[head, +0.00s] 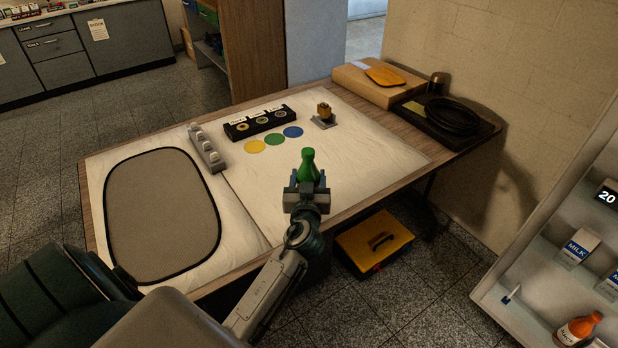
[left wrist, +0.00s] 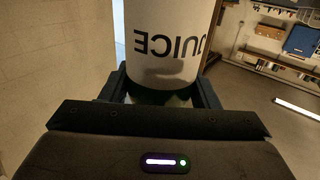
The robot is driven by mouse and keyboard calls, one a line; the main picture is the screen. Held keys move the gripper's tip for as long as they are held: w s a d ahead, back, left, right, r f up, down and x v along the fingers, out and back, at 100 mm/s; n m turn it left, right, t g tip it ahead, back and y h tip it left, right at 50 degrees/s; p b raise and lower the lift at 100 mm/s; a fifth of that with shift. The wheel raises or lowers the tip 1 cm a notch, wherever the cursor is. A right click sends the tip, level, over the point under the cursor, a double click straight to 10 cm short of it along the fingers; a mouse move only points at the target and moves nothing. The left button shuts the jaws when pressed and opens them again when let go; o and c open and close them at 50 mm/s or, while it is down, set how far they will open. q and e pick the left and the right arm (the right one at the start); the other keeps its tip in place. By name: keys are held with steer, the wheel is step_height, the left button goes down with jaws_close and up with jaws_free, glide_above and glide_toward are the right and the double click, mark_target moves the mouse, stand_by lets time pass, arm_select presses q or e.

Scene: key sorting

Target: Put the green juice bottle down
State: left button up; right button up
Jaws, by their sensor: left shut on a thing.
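The green juice bottle (head: 308,166) is upright in my left gripper (head: 307,184), at the front edge of the table (head: 350,204) in the head view. Its lower part is hidden behind the gripper, and I cannot tell whether it touches the table. In the left wrist view the bottle's white label (left wrist: 167,40) with the word JUICE, upside down, fills the space between the two fingers (left wrist: 160,88). The gripper is shut on the bottle. My right gripper is not in view.
A grey mat (head: 162,215) lies at the left of the table. Yellow, green and blue discs (head: 274,139) lie before a black key holder (head: 259,122). A small block with a lock (head: 324,114) stands behind. The table's right middle is clear.

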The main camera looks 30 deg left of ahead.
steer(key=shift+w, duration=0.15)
arm_select(q)
steer(key=o, duration=1.4)
steer(key=shift+f, duration=0.15)
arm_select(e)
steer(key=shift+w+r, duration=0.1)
arm_select(q)
steer(key=shift+s, duration=0.1)
steer(key=b+v, duration=0.3)
steer(key=v, duration=0.9)
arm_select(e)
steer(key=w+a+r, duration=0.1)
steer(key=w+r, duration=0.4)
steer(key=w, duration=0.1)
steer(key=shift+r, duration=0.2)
